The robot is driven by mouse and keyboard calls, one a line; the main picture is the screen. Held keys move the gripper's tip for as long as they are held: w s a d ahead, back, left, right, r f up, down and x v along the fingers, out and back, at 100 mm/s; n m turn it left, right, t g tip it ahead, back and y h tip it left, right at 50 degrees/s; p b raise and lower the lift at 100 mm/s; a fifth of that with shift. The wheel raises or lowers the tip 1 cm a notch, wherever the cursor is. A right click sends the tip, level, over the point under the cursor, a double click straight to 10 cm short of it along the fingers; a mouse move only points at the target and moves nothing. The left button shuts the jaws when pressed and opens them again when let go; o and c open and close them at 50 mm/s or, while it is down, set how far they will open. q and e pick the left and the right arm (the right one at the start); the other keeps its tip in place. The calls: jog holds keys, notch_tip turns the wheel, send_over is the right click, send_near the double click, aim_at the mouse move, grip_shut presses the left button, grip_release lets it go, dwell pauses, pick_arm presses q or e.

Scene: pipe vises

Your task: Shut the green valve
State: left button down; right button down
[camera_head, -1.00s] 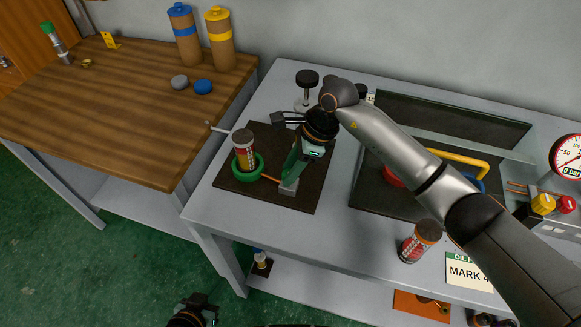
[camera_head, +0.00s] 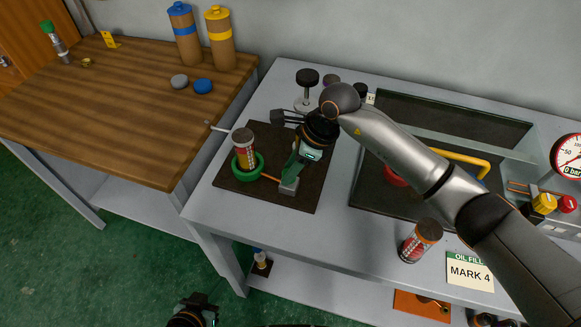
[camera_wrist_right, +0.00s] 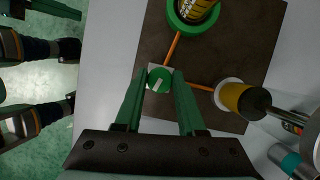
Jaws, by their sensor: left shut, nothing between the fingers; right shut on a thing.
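The green valve (camera_wrist_right: 159,78) is a small round green knob with a pale slanted mark, seen in the right wrist view. It sits on a grey block (camera_head: 289,187) on the dark brown mat (camera_head: 260,198). Orange pipes run from the block toward a green ring (camera_wrist_right: 193,27) with a can in it and toward a white ring (camera_wrist_right: 227,92) with a yellow can. My right gripper (camera_wrist_right: 159,82) has its green fingers shut on the knob; it shows in the head view (camera_head: 290,177). My left gripper (camera_head: 198,305) is shut and empty, low by the floor.
A can (camera_head: 420,241) stands on the grey bench right of the mat. A dark tray (camera_head: 372,190) with a yellow handle (camera_head: 462,158) lies behind my right arm. A black-topped knob (camera_head: 307,79) stands behind the mat.

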jog(key=m+t, duration=0.1)
jog(key=m, duration=0.2)
jog(key=shift+m+h+b, duration=0.3)
jog(key=shift+b, duration=0.1)
jog(key=m, duration=0.1)
jog(key=m+t+b, duration=0.1)
jog(key=m, duration=0.1)
jog(key=shift+s+f+m+t+h, duration=0.1)
jog(key=shift+m+t+h, duration=0.2)
jog(key=shift+h, duration=0.1)
jog(key=m+h+b, duration=0.1)
jog(key=m+b, duration=0.2)
jog(key=m, duration=0.1)
jog(key=shift+a+t, duration=0.1)
jog(key=shift+t, duration=0.3)
jog(key=shift+m+h+b, duration=0.8)
jog(key=shift+m+b, duration=0.2)
jog(key=shift+m, duration=0.6)
jog(key=c, duration=0.5)
grip_release()
